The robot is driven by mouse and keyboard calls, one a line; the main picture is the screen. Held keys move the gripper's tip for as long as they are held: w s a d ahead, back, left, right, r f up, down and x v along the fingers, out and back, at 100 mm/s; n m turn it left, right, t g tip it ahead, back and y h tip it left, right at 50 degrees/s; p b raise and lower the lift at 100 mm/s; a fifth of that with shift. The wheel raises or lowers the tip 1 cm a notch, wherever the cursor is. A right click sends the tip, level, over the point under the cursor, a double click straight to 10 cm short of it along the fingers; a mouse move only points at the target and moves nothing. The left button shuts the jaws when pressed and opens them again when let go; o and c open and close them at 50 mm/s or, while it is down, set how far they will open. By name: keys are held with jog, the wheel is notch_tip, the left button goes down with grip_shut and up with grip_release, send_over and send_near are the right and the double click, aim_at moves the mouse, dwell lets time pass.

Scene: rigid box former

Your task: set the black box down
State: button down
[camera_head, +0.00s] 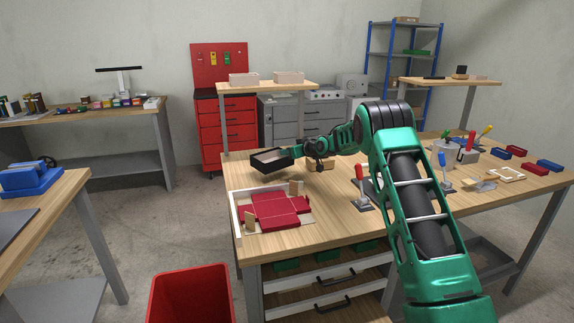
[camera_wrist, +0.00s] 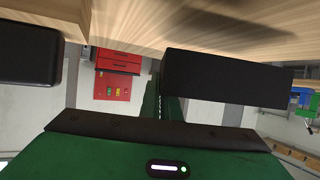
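The black box (camera_head: 270,165) is a shallow, open-topped tray shape with a brownish inside. In the head view it hangs roughly level above the back left part of the wooden bench (camera_head: 330,232). My gripper (camera_head: 292,152) is at the box's right side and appears shut on its wall. The fingertips are too small to see clearly there. In the wrist view dark shapes stand in front of the green gripper body, with the bench's wood beyond. I cannot tell for sure which of them is the box and which a finger.
A pale-walled former with a red flat box blank (camera_head: 272,208) lies on the bench in front of the black box. A toggle clamp with a red handle (camera_head: 360,173) stands right of it. A red bin (camera_head: 190,295) is on the floor. Tools and small trays crowd the bench's right side.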

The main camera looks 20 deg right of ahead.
jog(key=shift+w+d+f, duration=0.15)
jog(key=shift+d+f, duration=0.15)
jog(key=shift+d, duration=0.1)
jog(key=shift+f, duration=1.9)
jog(key=shift+f, duration=0.1)
jog(key=c, duration=2.1)
grip_release()
jog(key=shift+o, duration=0.4)
